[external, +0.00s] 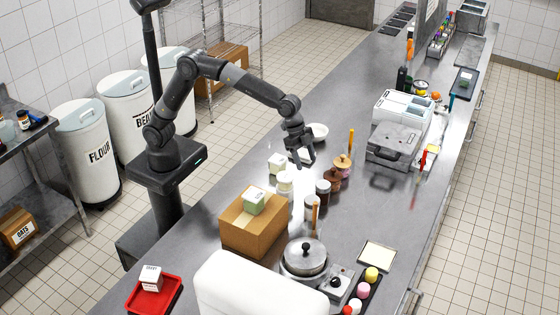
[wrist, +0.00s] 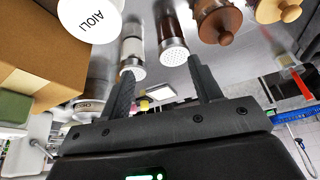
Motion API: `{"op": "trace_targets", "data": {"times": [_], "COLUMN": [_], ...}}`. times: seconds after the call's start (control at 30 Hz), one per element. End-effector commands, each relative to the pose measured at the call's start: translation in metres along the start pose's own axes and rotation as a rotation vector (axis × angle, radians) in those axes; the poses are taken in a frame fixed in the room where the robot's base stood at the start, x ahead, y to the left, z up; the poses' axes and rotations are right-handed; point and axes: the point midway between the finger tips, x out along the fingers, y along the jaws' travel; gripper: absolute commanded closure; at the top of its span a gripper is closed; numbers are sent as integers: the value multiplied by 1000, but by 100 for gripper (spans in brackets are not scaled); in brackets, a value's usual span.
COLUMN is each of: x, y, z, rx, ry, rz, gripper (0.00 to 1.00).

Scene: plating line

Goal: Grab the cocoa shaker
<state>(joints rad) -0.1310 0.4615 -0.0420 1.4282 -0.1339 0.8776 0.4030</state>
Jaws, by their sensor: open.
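The cocoa shaker, a brown cylinder with a perforated metal top, stands in the wrist view (wrist: 173,30), a little beyond and between my fingertips. In the external view it appears to be the dark jar with a pale lid (external: 323,193) in the group on the steel counter. My gripper (external: 301,156) is above the counter, behind that group. In the wrist view, my gripper (wrist: 163,75) is open with nothing between its fingers. No finger clearly touches the shaker. I see no readable label on it.
A white shaker (wrist: 132,50) stands close beside the brown one. Wooden-lidded jars (wrist: 217,22) stand on its other side. The counter towards the pale machine (external: 395,140) has clear room.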

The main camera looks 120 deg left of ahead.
Motion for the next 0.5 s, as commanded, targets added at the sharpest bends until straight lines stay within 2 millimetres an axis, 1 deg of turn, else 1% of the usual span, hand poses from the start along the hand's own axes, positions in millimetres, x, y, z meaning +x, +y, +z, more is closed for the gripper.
{"op": "trace_targets", "data": {"times": [0.03, 0.13, 0.2, 0.43, 0.5], "x": [15, 35, 44, 63, 73], "y": [-6, -14, -17, -20, -20], "z": [-6, -14, -17, -19, -19], "rx": [4, 11, 16, 19, 19], "ry": [-4, -4, -5, -7, -7], "rz": [4, 11, 14, 17, 17], "gripper": [42, 42, 42, 42, 42]}}
